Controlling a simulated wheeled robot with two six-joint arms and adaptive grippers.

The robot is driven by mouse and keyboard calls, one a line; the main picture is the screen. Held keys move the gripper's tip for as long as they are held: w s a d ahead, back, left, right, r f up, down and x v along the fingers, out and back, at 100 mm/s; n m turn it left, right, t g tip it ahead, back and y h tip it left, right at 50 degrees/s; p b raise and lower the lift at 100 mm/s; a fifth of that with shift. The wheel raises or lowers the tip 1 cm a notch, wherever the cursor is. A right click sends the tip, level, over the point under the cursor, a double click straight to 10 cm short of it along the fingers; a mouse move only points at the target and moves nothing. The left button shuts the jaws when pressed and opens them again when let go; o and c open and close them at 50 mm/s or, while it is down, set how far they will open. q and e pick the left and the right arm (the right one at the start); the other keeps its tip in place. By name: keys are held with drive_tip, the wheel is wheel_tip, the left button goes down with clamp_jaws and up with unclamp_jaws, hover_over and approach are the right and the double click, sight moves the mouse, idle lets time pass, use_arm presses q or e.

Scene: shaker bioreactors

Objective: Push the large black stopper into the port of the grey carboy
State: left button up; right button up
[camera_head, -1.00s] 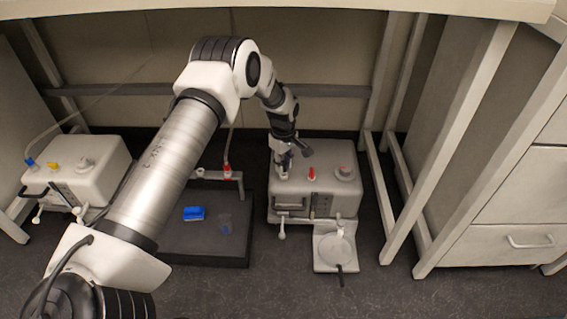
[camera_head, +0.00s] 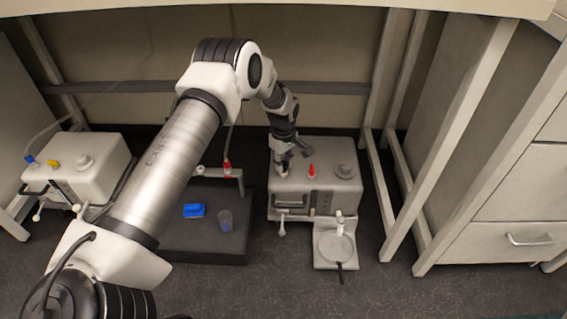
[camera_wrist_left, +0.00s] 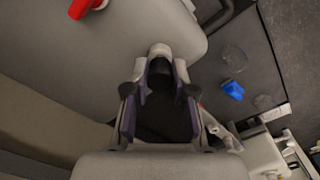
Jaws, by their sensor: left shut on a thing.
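The grey carboy (camera_head: 325,190) stands on the floor right of centre in the head view. My left gripper (camera_head: 281,170) is over the left part of its top. In the left wrist view my left gripper (camera_wrist_left: 162,92) is shut on the black stopper (camera_wrist_left: 162,118), which shows as a dark shape between the fingers. A pale round port (camera_wrist_left: 160,50) of the carboy lies just at the fingertips, with a dark area at its near side. I cannot tell how far the stopper sits in the port. My right gripper is not in view.
The carboy top also carries a red fitting (camera_head: 311,171) and a grey cap (camera_head: 344,171). A pale tray (camera_head: 322,262) stands in front. A dark platform (camera_head: 180,245) with a blue item (camera_head: 194,210) lies left. A white carboy (camera_head: 100,160) stands farther left; table legs are right.

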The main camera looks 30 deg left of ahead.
use_arm(q)
drive_tip(key=shift+f, duration=0.6)
idle(0.3)
drive_tip(key=o, duration=1)
wheel_tip(320, 180, up, 8)
drive_tip(key=shift+f, duration=0.25)
